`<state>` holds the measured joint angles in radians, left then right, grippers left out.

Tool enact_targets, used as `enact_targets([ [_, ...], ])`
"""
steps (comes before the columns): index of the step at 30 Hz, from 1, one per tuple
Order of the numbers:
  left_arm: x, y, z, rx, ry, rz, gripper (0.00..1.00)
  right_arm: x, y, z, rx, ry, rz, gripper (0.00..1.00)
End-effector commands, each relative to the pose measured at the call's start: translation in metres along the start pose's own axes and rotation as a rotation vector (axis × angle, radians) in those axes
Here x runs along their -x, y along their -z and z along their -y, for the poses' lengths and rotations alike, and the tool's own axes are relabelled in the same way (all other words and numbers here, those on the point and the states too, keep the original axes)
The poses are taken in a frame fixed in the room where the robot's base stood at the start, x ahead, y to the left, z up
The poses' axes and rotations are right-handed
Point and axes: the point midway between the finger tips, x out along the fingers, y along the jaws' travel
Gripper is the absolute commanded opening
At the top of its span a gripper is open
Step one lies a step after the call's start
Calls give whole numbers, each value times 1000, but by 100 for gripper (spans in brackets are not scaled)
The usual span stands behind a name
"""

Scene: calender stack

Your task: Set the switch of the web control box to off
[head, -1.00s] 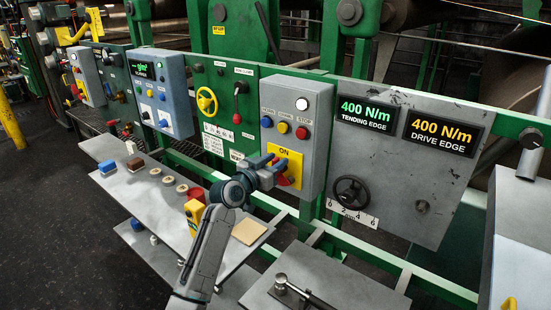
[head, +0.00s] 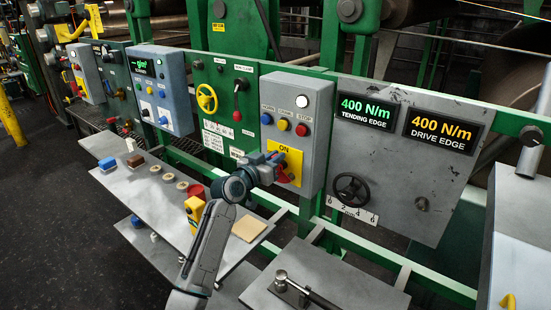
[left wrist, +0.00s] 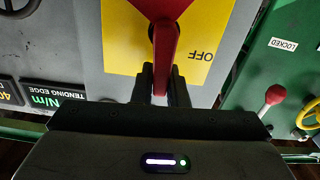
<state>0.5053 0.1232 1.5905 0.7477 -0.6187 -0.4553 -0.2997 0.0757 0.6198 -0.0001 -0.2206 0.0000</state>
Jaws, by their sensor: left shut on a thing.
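The web control box (head: 318,105) is a grey cabinet with a white, a blue, a yellow and a red button and a yellow switch plate (head: 294,158) marked ON at its top. The red rotary switch (head: 283,177) on this plate is partly hidden behind my left gripper (head: 275,164). In the left wrist view, the red switch handle (left wrist: 164,48) runs between the two dark fingers of my left gripper (left wrist: 161,82), which are shut on its end. An OFF label (left wrist: 201,56), upside down, shows right of the handle. My right gripper is not in view.
Left of the box, a green panel (head: 222,110) carries a yellow handwheel and a red-knobbed lever. A grey shelf (head: 110,150) with small items lies below it.

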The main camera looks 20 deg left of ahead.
Motion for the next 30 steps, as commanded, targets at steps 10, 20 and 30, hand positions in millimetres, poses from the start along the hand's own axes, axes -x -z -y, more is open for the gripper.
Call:
enact_targets([
  [10,0,-2,12,270,1,3,0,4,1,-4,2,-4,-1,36],
  [20,0,-8,24,586,2,3,0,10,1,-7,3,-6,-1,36],
  [30,0,-18,34,911,2,3,0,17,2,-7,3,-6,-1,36],
])
